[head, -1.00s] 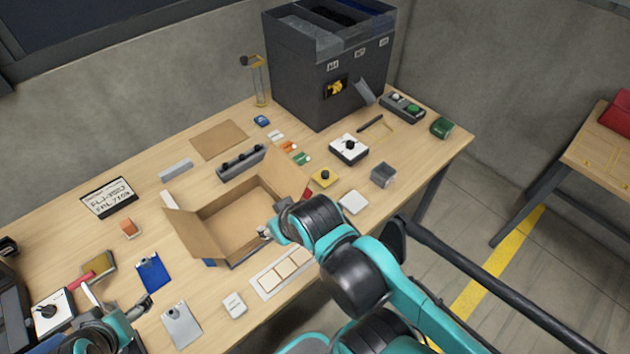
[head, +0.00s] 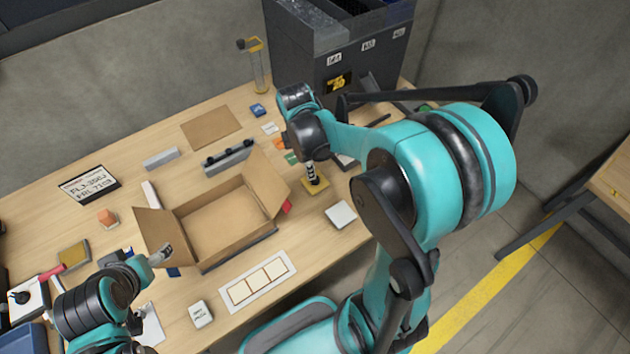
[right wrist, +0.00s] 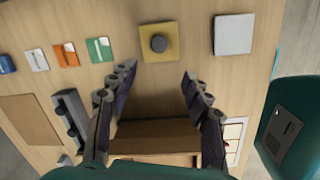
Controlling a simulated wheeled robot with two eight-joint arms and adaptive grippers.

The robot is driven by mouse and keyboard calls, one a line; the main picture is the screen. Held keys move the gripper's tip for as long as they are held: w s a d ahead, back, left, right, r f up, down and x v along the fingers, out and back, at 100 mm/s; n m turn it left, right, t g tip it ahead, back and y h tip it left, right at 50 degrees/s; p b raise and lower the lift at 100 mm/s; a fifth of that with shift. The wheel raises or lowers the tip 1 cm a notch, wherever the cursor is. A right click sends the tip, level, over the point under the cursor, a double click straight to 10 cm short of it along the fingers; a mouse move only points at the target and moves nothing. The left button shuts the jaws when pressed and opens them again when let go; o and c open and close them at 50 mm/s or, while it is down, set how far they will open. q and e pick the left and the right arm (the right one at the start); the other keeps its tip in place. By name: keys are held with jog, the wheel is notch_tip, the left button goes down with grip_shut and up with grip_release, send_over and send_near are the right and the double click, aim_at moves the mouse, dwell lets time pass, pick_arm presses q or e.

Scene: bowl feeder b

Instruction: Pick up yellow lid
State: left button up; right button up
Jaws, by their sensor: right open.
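The yellow lid (head: 316,188) is a flat square plate lying on the table to the right of the cardboard box. Its dark round knob shows in the right wrist view, on the lid (right wrist: 173,30). My right gripper (head: 312,172) is over the lid in the head view and hides part of it. In the right wrist view my right gripper (right wrist: 158,78) is open and empty, with the lid beyond the fingertips, roughly in line with the gap. My left gripper (head: 163,253) is by the box's left side; its opening is too small to tell.
The open cardboard box (head: 225,215) stands close to the lid. A white square plate (head: 341,214) lies to the lid's right. Green (right wrist: 99,49) and orange (right wrist: 66,54) cards lie on its other side. A dark bin unit (head: 310,60) stands behind.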

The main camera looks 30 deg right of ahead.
aim_at(311, 182)
jog(key=shift+n+g, duration=0.4)
jog(key=shift+n, duration=0.4)
jog(key=f, duration=0.1)
jog(key=d+f, duration=0.1)
jog(key=f, duration=0.1)
jog(key=f+b, duration=0.1)
jog(key=shift+w+d+f, duration=0.15)
jog(key=shift+w+f, duration=0.15)
jog(key=f+b, duration=0.1)
jog(key=f, duration=0.1)
jog(key=d+f+b, duration=0.1)
jog(key=f, duration=0.1)
jog(key=shift+d+f, duration=0.1)
jog(key=shift+f, duration=0.05)
jog(key=shift+w+f, duration=0.1)
jog(key=shift+f, duration=0.3)
jog(key=shift+r, duration=0.1)
jog(key=shift+c, duration=1.3)
grip_shut()
